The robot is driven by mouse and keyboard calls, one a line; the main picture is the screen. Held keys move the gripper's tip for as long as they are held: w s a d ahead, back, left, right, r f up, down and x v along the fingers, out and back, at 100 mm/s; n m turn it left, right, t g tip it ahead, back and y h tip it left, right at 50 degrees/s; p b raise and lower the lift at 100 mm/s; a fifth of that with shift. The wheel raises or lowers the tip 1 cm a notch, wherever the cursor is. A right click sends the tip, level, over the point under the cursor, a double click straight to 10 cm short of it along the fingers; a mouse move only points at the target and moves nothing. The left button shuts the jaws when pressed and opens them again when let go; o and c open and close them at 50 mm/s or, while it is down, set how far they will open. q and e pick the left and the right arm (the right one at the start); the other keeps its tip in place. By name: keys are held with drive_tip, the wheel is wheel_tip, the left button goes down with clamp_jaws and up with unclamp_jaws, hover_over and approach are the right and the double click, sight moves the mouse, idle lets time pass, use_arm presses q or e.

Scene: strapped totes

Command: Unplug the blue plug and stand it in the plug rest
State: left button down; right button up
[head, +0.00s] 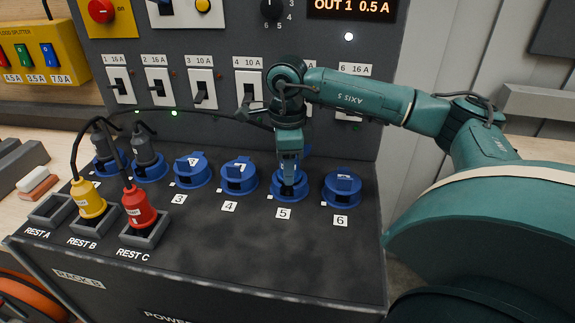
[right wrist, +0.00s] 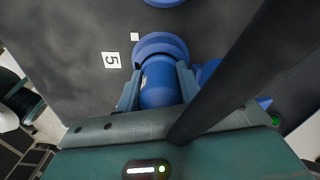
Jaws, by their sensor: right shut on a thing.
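The blue plug (right wrist: 159,84) sits upright at socket 5 (head: 287,195), in the right wrist view between my fingers. My right gripper (head: 289,176) reaches down over socket 5 and is shut on the blue plug. In the head view the gripper hides most of the plug. The plug rest holders stand at the left front of the panel. Rest A (head: 50,212) is empty. A yellow plug (head: 88,199) stands in rest B, and a red plug (head: 138,209) stands in rest C (head: 143,238). My left gripper is not in view.
Two dark plugs (head: 146,155) stand in the sockets at the left. Sockets 3 (head: 193,172), 4 (head: 239,178) and 6 (head: 342,189) have blue lids. A switch panel (head: 223,50) rises behind. Dark cables arch over the sockets. The front of the black top is clear.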

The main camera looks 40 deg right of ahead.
drive_tip(key=shift+r, duration=0.25)
drive_tip(key=shift+r+p, duration=2.55)
drive_tip(key=shift+r, duration=0.75)
